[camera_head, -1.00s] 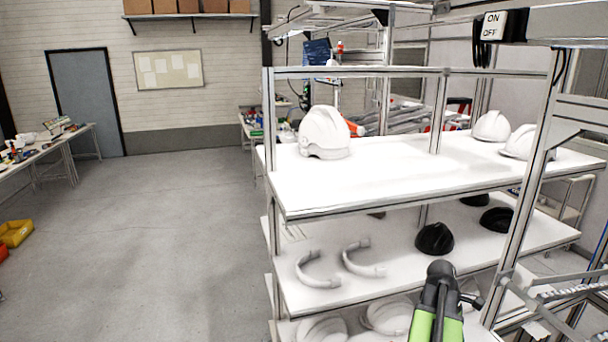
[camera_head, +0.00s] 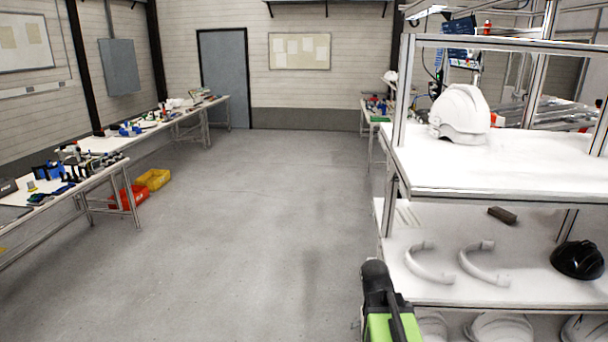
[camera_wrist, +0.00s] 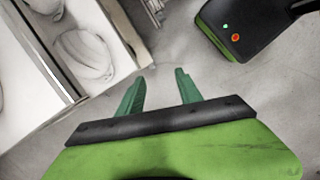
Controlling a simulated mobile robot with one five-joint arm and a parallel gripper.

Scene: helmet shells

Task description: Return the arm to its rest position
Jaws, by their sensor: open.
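My gripper (camera_wrist: 163,82) shows in the wrist view with its two green fingers apart and nothing between them. Bare grey floor lies beyond the fingertips. In the head view my green and black arm (camera_head: 384,305) stands at the bottom, left of the shelf rack; the fingers are not visible there. A white helmet shell (camera_head: 461,114) sits on the rack's upper shelf (camera_head: 540,165). Pale shells (camera_wrist: 84,54) also show in the wrist view at the upper left, apart from the gripper.
The rack's front-left post (camera_head: 392,190) is close to the right of my arm. The grey floor (camera_head: 250,230) to the left is wide and clear. Workbenches (camera_head: 75,185) with tools, plus red and yellow bins (camera_head: 153,180), stand along the left wall.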

